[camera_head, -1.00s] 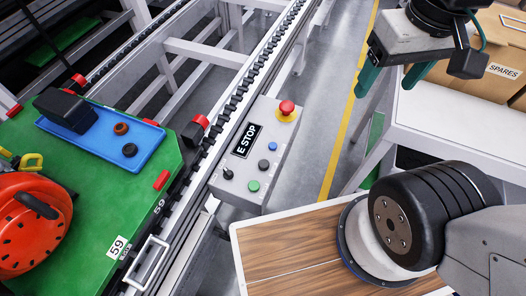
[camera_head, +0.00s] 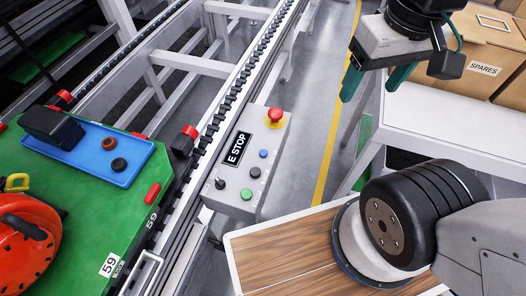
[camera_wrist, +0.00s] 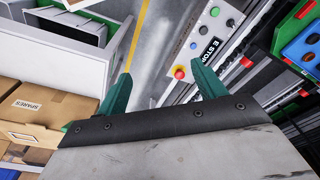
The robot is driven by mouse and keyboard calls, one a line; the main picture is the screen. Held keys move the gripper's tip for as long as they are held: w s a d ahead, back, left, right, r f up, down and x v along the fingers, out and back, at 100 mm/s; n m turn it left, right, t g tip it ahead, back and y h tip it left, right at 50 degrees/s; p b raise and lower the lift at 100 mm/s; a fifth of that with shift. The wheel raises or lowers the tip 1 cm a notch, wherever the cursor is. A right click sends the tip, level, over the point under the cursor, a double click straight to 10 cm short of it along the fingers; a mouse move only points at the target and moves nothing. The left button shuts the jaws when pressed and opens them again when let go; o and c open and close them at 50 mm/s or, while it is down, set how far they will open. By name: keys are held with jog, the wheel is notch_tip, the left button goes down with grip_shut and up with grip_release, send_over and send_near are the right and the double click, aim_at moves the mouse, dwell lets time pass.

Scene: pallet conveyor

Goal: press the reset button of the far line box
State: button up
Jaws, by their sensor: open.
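A grey line box (camera_head: 238,178) stands beside the conveyor rail. I cannot read which is reset, and only this one box shows. My gripper (camera_head: 370,87) is open and empty, right of the box and apart from it. In the wrist view the box (camera_wrist: 203,31) lies beyond my fingers (camera_wrist: 160,72), with the red button (camera_wrist: 179,73) near the right fingertip.
A green pallet (camera_head: 110,205) with a blue tray (camera_head: 125,172) and an orange-red object (camera_head: 22,250) sits left on the conveyor (camera_head: 235,95). A white bench (camera_head: 440,135) and cardboard SPARES boxes (camera_head: 485,55) stand right. Grey floor with a yellow line (camera_head: 335,125) lies between.

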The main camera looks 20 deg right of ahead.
grip_shut()
dwell(1.6)
